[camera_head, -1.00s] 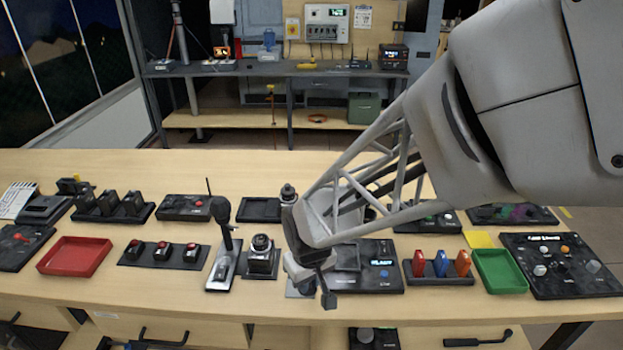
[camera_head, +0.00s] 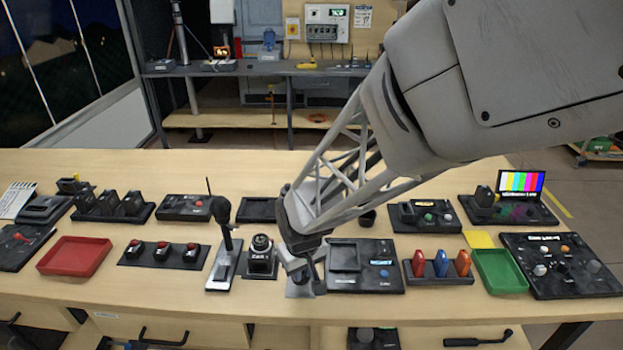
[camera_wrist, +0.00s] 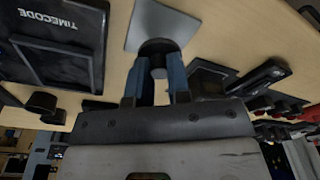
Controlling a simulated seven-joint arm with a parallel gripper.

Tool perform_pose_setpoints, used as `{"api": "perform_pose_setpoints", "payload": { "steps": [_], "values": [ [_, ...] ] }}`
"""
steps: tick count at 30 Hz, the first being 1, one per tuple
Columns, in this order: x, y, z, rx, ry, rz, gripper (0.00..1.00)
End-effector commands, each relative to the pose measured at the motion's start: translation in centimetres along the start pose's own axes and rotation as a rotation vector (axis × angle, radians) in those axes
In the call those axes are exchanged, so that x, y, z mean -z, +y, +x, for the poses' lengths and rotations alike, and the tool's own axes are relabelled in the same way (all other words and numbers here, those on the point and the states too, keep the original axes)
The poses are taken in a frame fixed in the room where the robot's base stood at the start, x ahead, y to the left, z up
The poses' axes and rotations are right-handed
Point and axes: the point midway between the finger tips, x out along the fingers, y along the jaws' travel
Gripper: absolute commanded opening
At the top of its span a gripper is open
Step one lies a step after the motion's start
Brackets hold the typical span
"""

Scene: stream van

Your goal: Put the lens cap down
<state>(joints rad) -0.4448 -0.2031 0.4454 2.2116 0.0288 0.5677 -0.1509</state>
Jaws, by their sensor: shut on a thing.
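My gripper (camera_head: 304,272) is low over the front middle of the bench. In the wrist view my gripper (camera_wrist: 157,88) has its two blue fingers shut on a small piece with a dark round disc, which looks like the lens cap (camera_wrist: 158,47). The disc is beyond the fingertips, over a light grey square plate (camera_wrist: 180,28). I cannot tell whether it touches the plate. In the head view, part of the grey plate (camera_head: 298,290) shows under my gripper; the cap cannot be made out there.
A black timecode panel (camera_head: 378,272) lies close right of my gripper. A black unit with a round top (camera_head: 262,258) and a gooseneck microphone (camera_head: 225,240) stand close left. A red tray (camera_head: 75,256) is far left; a green tray (camera_head: 500,271) is at the right.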

Motion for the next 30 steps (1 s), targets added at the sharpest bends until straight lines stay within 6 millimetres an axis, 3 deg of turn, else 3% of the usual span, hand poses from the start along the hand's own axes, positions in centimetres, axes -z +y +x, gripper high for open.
{"api": "perform_pose_setpoints", "payload": {
  "steps": [7, 21, 22, 24, 27, 30],
  "values": [
    [-0.3, 0.0, 2.3, 0.0, -0.001, 0.0, 0.0],
    [-0.4, 0.0, 2.7, 0.0, -0.001, 0.0, 0.0],
    [-0.4, 0.0, 2.7, 0.0, -0.001, 0.0, 0.19],
    [-0.3, 0.0, 2.7, 0.0, 0.0, 0.0, 0.3],
    [-0.3, 0.0, 2.7, 0.0, 0.0, 0.0, 0.43],
    [-0.3, 0.0, 2.7, 0.0, 0.0, 0.0, 0.43]
  ]
}}
